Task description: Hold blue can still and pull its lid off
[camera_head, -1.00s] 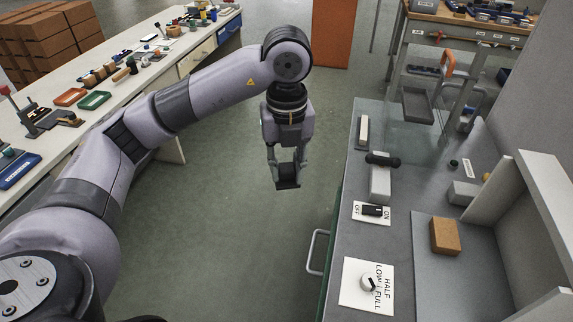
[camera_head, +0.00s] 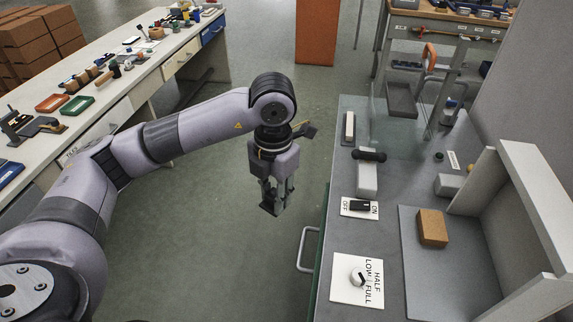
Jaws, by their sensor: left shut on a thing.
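My left gripper (camera_head: 275,198) hangs over the open floor between the long bench and the grey worktop, pointing down. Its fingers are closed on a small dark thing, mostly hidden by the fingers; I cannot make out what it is. I cannot pick out a blue can or its lid with certainty in this view. My right gripper is not in view.
The grey worktop (camera_head: 385,255) at right carries an OFF/ON switch plate (camera_head: 347,212), a LOW/HALF/FULL dial plate (camera_head: 345,290) and a brown block (camera_head: 432,228). A clear panel stands behind. The long bench (camera_head: 110,98) at left holds trays and tools. Floor between is clear.

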